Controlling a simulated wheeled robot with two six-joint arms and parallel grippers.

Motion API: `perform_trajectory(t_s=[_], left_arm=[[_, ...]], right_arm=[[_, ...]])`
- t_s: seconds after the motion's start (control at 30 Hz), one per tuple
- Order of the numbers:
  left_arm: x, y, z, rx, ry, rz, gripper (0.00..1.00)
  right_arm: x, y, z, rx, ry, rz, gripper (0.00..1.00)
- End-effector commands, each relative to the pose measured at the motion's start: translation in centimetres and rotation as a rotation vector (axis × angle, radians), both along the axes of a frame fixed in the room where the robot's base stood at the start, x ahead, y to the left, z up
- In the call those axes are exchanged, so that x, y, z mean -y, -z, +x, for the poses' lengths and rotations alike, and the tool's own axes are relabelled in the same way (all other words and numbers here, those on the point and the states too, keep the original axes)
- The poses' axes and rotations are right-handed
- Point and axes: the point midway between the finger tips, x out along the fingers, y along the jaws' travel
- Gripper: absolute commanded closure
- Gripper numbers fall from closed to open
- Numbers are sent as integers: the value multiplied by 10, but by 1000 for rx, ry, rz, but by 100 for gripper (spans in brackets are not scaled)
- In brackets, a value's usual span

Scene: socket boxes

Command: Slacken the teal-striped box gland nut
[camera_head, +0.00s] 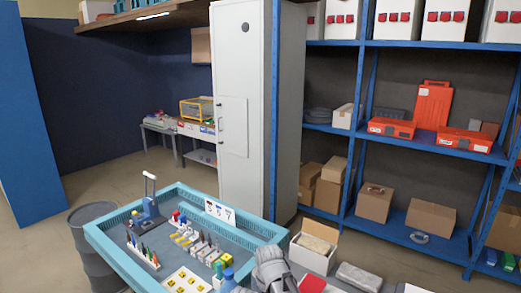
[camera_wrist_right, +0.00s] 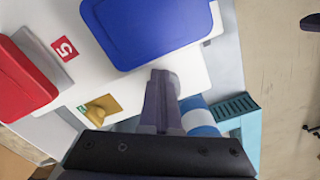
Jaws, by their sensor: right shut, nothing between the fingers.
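My right gripper (camera_wrist_right: 162,82) is shut and empty in the right wrist view, its fingers reaching over a white surface. Close to it are a large blue cover (camera_wrist_right: 150,28) and a red cover (camera_wrist_right: 25,80) on white housings, with a red label marked 5 (camera_wrist_right: 64,49). A small gold-coloured piece with a green mark (camera_wrist_right: 100,110) lies left of the fingers. I cannot make out a teal-striped box or a gland nut for certain in either view. My left gripper is not in view.
A teal-rimmed tray (camera_head: 105,243) holds several small tools and parts; its edge also shows in the wrist view (camera_wrist_right: 240,107). An open carton (camera_head: 312,253) stands right of it. A grey cabinet (camera_head: 240,120) and blue shelves (camera_head: 420,143) stand behind.

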Motion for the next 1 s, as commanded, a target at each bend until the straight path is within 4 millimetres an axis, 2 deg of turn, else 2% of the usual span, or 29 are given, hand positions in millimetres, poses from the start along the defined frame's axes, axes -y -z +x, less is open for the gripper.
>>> perform_trajectory(t_s=[0.53,1.0], left_arm=[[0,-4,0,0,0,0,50],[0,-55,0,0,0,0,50]], right_arm=[[6,-4,-5,1,0,0,100],[6,-55,-5,0,0,0,100]])
